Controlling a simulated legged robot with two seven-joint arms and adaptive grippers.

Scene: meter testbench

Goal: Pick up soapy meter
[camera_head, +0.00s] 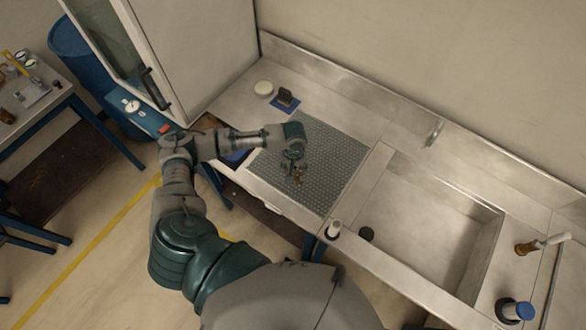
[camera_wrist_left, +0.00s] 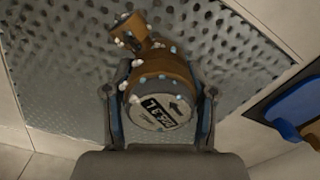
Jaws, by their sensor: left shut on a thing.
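The soapy meter (camera_wrist_left: 160,95) is a brass-coloured body with a round pale face bearing dark print, dotted with small white and bluish suds. In the left wrist view it sits between the two fingers of my left gripper (camera_wrist_left: 160,110), which is shut on it. In the head view the left gripper (camera_head: 293,167) is over the perforated grey mat (camera_head: 335,165), and the small brass meter (camera_head: 298,177) shows at its fingertips. I cannot tell whether the meter touches the mat. My right gripper is not in view.
A sink basin (camera_head: 430,220) lies right of the mat. A dark block on a blue pad (camera_head: 286,102) and a pale round dish (camera_head: 263,88) stand behind it. A white-capped bottle (camera_head: 333,229) is at the front edge. A brush (camera_head: 540,243) and blue-based container (camera_head: 515,310) are far right.

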